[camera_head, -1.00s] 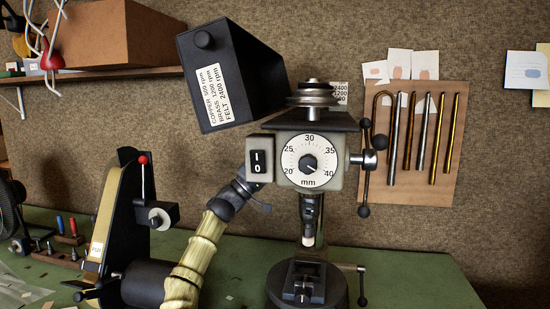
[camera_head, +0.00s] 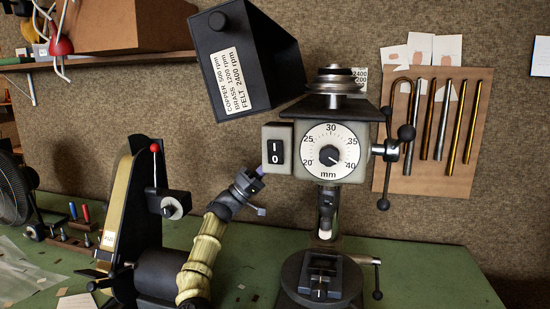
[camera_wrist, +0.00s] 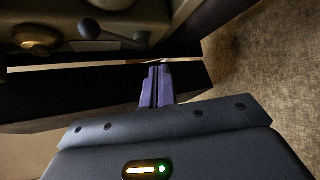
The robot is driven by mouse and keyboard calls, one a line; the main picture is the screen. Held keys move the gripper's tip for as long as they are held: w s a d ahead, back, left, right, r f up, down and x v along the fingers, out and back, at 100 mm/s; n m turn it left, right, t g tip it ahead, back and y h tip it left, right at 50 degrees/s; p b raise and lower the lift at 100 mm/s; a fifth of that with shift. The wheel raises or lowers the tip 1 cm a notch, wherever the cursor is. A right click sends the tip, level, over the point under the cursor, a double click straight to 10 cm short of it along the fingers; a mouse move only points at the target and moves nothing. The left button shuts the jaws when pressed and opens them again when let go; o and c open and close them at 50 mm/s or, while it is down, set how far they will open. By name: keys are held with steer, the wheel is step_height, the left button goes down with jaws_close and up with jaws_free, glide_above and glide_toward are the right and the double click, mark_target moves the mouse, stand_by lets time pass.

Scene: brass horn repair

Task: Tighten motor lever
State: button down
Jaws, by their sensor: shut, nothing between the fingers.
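The drill press (camera_head: 331,109) stands on the green bench, with a round mm dial (camera_head: 331,152) and an I/0 switch box (camera_head: 278,150). My gripper (camera_head: 258,172) is at the left edge of the switch box, partly behind it; I cannot tell if they touch. In the wrist view its purple fingers (camera_wrist: 157,85) are together and empty, pointing at a dark gap under a grey housing. A dark lever with a round knob (camera_wrist: 140,41) shows above and left of the fingertips, apart from them. I cannot pick out this lever in the head view.
The black belt cover (camera_head: 250,60) is tilted up above my gripper. A black belt grinder (camera_head: 130,220) with a red-knobbed rod stands left of my arm. The press's feed handle (camera_head: 391,150) and a board of metal rods (camera_head: 440,130) are to the right. The green bench (camera_head: 440,275) is clear at right.

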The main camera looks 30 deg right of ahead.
steer(key=s+d+f+n+t+y+p, duration=0.2)
steer(key=s+d+y+p, duration=0.2)
steer(key=s+d+y, duration=0.4)
steer(key=s+a+f+n+t+y+p, duration=0.1)
steer(key=a+f+n+t+y, duration=0.2)
steer(key=f, duration=0.6)
steer(key=a+f+n+t+y+p, duration=0.1)
steer(key=a+f+y, duration=0.2)
steer(key=f+y, duration=0.5)
steer(key=s+a+f+n+t+y, duration=0.15)
steer(key=a+f, duration=0.25)
steer(key=a, duration=0.4)
steer(key=s+a+f+n+t+y, duration=0.1)
steer(key=s+a+f+y, duration=0.15)
steer(key=a, duration=0.55)
steer(key=s+a+n+y, duration=0.1)
steer(key=s+a, duration=0.5)
steer(key=s, duration=0.4)
steer(key=s+a+f+n+y, duration=0.1)
steer(key=s+a+n, duration=0.1)
steer(key=s+a, duration=0.4)
steer(key=s, duration=0.3)
steer(key=shift+s+a+y, duration=0.25)
steer(key=shift+s+y, duration=0.05)
steer(key=shift+s, duration=0.1)
